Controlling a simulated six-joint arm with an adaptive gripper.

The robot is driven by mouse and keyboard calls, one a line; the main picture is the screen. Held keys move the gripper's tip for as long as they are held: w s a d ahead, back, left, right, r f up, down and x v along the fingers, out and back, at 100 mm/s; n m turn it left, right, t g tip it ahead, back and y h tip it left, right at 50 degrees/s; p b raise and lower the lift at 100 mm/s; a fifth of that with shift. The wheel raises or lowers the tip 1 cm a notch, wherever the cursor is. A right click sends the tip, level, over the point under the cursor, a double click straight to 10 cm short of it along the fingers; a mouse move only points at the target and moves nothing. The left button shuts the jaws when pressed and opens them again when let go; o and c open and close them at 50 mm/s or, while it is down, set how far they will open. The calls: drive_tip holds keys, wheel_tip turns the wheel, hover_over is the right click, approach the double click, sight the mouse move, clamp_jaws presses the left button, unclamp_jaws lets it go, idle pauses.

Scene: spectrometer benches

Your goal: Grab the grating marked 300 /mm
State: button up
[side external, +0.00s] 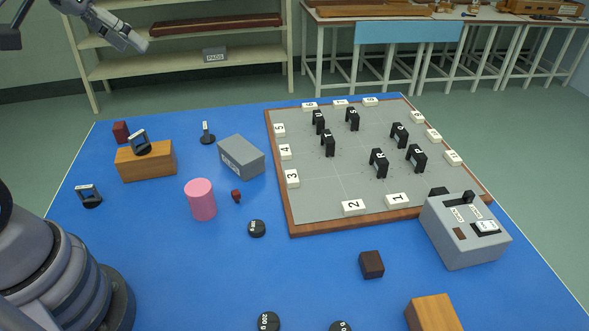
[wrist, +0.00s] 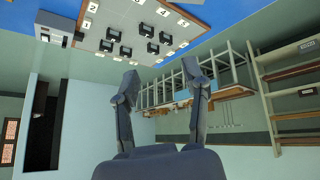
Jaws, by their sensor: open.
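Three small black-framed pieces that look like gratings are on the left of the blue table in the side view. In the wrist view my gripper (wrist: 162,70) is open and empty, and no such framed piece is recognisable there.
The wooden block (side external: 147,165), grey box (side external: 241,157) and pink cylinder (side external: 200,199) stand close around the pieces. A board (side external: 278,185) with lettered black stands and numbered tiles is at centre right. A grey instrument (side external: 465,232) sits at the right. Weights and blocks lie in front.

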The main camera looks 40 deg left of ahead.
drive_tip(key=w+a+f+n+t+y, duration=0.1)
drive_tip(key=w+f, duration=0.2)
drive_tip(key=w, duration=0.5)
drive_tip(key=w+a+f+n+t, duration=0.1)
drive_tip(key=w+f+n, duration=0.15)
drive_tip(key=w, duration=0.55)
drive_tip(key=n+y, duration=0.4)
drive_tip(key=y, duration=0.2)
hover_over(205, 128)
drive_tip(key=d, duration=1)
wheel_tip(205, 128, down, 19)
drive_tip(key=s+a+f+y, duration=0.1)
drive_tip(key=a+f, duration=0.1)
drive_tip(key=f, duration=0.2)
drive_tip(key=s+a+f+n+y, duration=0.1)
drive_tip(key=a+f, duration=0.1)
drive_tip(key=f, duration=0.2)
drive_tip(key=s+a+f+y, duration=0.1)
drive_tip(key=a+f+y, duration=0.1)
drive_tip(key=f, duration=0.1)
drive_tip(key=shift+s+f, duration=0.1)
drive_tip(key=shift+f, duration=0.3)
drive_tip(key=x, duration=0.7)
drive_tip(key=shift+a+f, duration=0.1)
drive_tip(key=shift+a, duration=0.1)
drive_tip(key=shift+c, duration=0.2)
clamp_jaws()
